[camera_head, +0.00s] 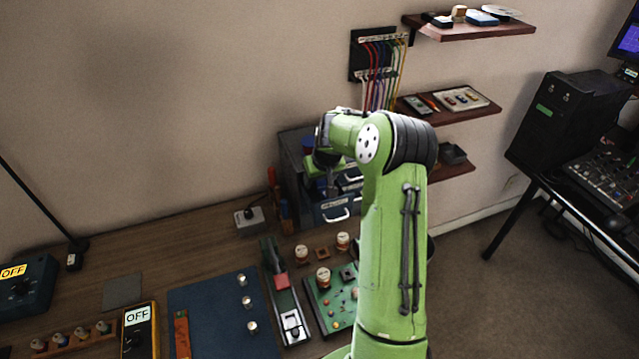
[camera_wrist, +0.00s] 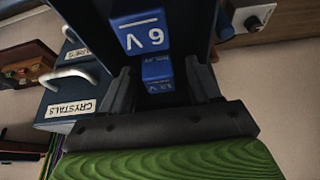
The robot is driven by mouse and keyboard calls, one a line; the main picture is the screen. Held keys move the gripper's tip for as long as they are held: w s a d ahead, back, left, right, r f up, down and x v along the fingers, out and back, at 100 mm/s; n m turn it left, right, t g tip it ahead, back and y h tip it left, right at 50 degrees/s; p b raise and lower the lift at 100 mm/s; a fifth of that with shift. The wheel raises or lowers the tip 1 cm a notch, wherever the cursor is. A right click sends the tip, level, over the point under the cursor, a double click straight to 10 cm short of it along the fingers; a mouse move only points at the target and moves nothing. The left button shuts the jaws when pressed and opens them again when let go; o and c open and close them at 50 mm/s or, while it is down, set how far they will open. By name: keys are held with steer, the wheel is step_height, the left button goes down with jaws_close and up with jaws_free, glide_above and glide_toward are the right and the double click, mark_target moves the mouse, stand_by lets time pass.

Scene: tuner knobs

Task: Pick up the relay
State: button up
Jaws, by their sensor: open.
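In the wrist view, a blue block (camera_wrist: 138,32) marked "6 V", upside down in the picture, sits inside a dark blue open drawer or compartment. A second blue block (camera_wrist: 157,74) with smaller white lettering is nearer to me.
Drawers with white handles and a "CRYSTALS" label (camera_wrist: 71,107) sit beside the compartment. A grey box with a knob (camera_head: 249,218) stands left of the cabinet. A green circuit board (camera_head: 318,308) and blue mat (camera_head: 205,325) lie on the bench. Wall shelves (camera_head: 465,112) are at right.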

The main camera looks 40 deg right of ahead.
steer(key=c, duration=1)
steer(key=shift+c, duration=0.2)
steer(key=shift+r, duration=0.15)
